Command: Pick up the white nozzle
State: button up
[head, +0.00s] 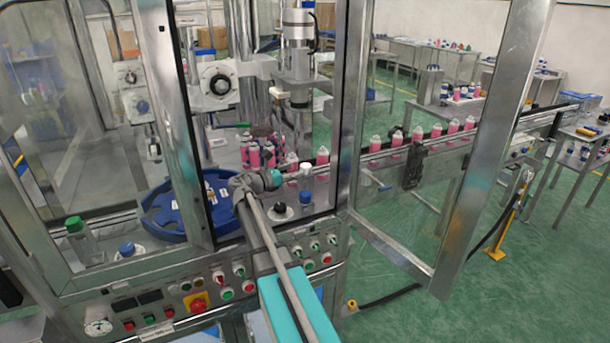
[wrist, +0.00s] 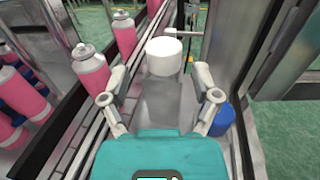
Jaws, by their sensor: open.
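The white nozzle (wrist: 164,56) is a short white cylinder in the upper middle of the wrist view. It sits on top of a grey, upright piece. In the head view the white nozzle (head: 306,168) stands just right of my gripper (head: 274,180). In the wrist view my gripper (wrist: 160,78) is open, one finger toward each side of the nozzle. The nozzle shows beyond and between the fingertips; I cannot tell whether either finger touches it. Nothing is held.
Pink cans (wrist: 90,70) stand on the conveyor to the left. A blue cap (wrist: 222,120) is close by the right finger. A metal door frame (wrist: 270,60) rises at right. A blue round tray (head: 165,215) lies left of my arm.

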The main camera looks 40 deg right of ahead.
aim_at(310, 165)
jog(key=shift+d, duration=0.85)
jog(key=shift+s+d+f+b, duration=0.15)
jog(key=shift+d+f+b, duration=0.05)
jog(key=shift+d, duration=1.1)
jog(key=shift+s+d+f+b, duration=0.1)
jog(key=shift+d+f+b, duration=0.05)
jog(key=shift+d, duration=1.15)
grip_shut()
jog(key=shift+r, duration=0.15)
notch_tip(310, 165, up, 10)
jog(key=p, duration=1)
